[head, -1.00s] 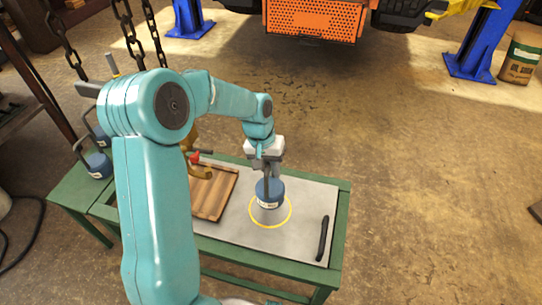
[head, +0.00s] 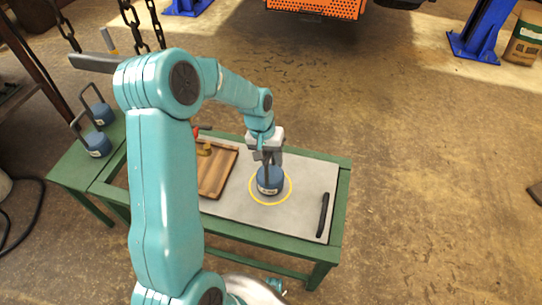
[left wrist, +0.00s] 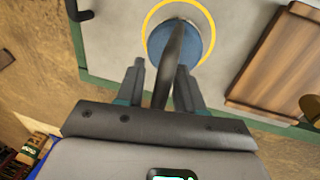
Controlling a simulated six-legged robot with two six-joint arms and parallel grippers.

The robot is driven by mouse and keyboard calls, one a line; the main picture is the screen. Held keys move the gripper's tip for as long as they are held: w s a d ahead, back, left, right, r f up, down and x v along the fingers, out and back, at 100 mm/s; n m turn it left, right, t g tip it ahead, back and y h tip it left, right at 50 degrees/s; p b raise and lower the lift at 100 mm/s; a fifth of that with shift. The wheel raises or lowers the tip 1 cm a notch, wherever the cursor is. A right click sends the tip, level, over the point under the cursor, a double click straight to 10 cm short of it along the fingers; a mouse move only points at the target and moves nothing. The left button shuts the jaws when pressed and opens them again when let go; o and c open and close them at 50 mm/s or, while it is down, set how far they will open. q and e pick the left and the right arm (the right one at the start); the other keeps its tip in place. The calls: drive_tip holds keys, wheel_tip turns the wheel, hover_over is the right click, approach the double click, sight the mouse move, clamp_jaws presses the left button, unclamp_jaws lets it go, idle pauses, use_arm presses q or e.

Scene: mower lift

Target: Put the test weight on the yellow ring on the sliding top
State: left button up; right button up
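The blue test weight (head: 269,182) with its dark upright handle stands upright on the grey sliding top (head: 310,190), inside the yellow ring (head: 287,196). In the left wrist view the weight (left wrist: 190,45) is within the ring (left wrist: 212,28), a little nearer its left and lower side. My left gripper (head: 267,155) is directly above the weight. In the left wrist view its fingers (left wrist: 158,72) stand apart on either side of the handle (left wrist: 173,60), with a clear gap to the left finger. My right gripper is not in view.
A wooden tray (head: 219,178) lies left of the ring. A black bar handle (head: 323,214) is at the right of the top. Two more blue weights (head: 97,146) (head: 103,114) stand on the green side table. Chains hang at the upper left.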

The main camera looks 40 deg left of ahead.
use_arm(q)
drive_tip(key=shift+r, duration=0.2)
wheel_tip(320, 180, up, 12)
drive_tip(key=s+a+p, duration=0.1)
drive_tip(key=a+p, duration=0.1)
drive_tip(key=shift+f, duration=0.15)
drive_tip(key=shift+s+f, duration=0.1)
drive_tip(key=shift+s, duration=0.05)
idle(0.5)
